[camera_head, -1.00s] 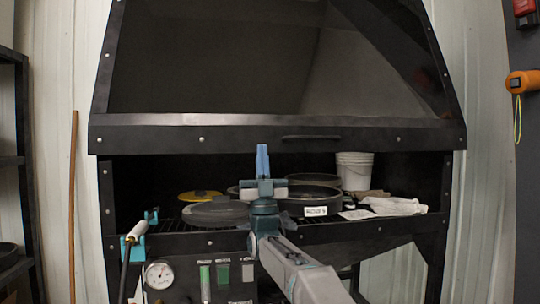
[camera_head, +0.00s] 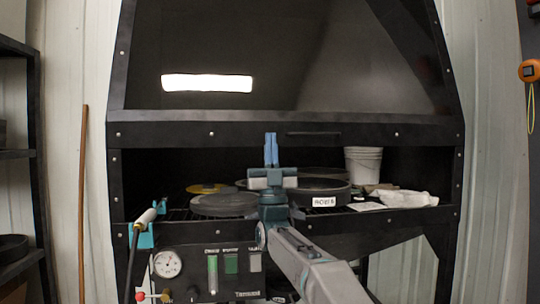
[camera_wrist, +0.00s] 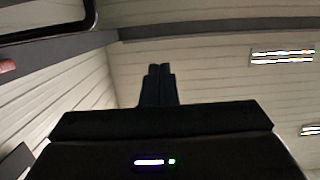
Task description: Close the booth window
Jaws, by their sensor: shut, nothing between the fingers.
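The booth window (camera_head: 270,65) is a large dark sloped pane in a black frame, raised above the open booth front in the head view. Its lower rail carries a dark bar handle (camera_head: 313,134). In the wrist view the gripper (camera_wrist: 160,72) shows dark fingers side by side, pointing up. A dark frame edge (camera_wrist: 60,44) crosses the upper left there. The distance from the fingers to the rail cannot be told.
Inside the booth are dark round pans (camera_head: 225,204), a labelled pan (camera_head: 323,190), white buckets (camera_head: 363,164) and a white cloth (camera_head: 408,199). A torch-like tool (camera_head: 145,218) hangs at the left front. A gauge panel (camera_head: 205,271) sits below. A shelf (camera_head: 22,155) stands at left.

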